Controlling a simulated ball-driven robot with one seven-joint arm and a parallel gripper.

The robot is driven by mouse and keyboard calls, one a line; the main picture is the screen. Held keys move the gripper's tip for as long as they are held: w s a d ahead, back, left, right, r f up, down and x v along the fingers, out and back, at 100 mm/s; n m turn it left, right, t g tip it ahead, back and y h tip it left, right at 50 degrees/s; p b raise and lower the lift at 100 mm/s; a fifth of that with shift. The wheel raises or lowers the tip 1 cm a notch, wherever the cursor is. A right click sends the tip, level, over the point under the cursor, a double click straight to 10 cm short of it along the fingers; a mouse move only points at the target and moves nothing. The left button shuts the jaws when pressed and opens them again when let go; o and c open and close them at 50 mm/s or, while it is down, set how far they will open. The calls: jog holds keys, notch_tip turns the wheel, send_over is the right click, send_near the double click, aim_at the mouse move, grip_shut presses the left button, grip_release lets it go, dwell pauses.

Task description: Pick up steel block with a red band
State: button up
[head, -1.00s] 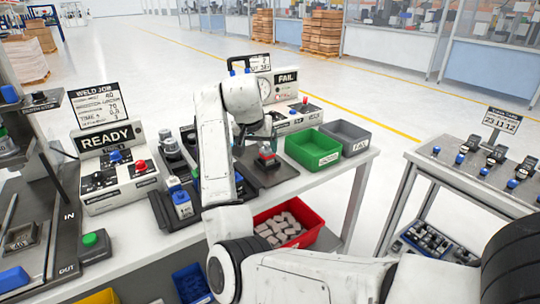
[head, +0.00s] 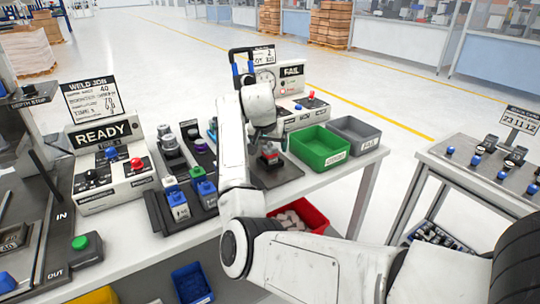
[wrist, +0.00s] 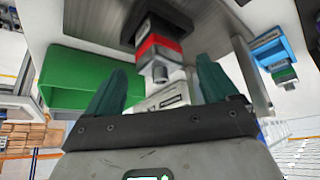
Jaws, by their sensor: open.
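The steel block with a red band (head: 269,158) stands on a dark plate on the bench, in front of the FAIL station. In the wrist view the block (wrist: 160,47) shows its red band and a narrower steel end, in line with the gap between my fingers. My gripper (wrist: 163,66) is open, with a dark green finger on each side of that gap. In the head view my gripper (head: 267,140) is just above the block and partly hides it. Whether the fingers touch the block cannot be told.
A green bin (head: 319,147) and a grey bin (head: 358,132) stand right of the block. A rack (head: 180,208) with several blue-based blocks lies to its left. A red crate (head: 314,217) is below, partly behind my arm. The READY station (head: 104,134) is far left.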

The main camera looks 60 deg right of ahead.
jog(key=shift+x, duration=0.85)
jog(key=c, duration=1.5)
jog(key=shift+r, duration=0.1)
grip_shut()
jog(key=shift+r, duration=0.15)
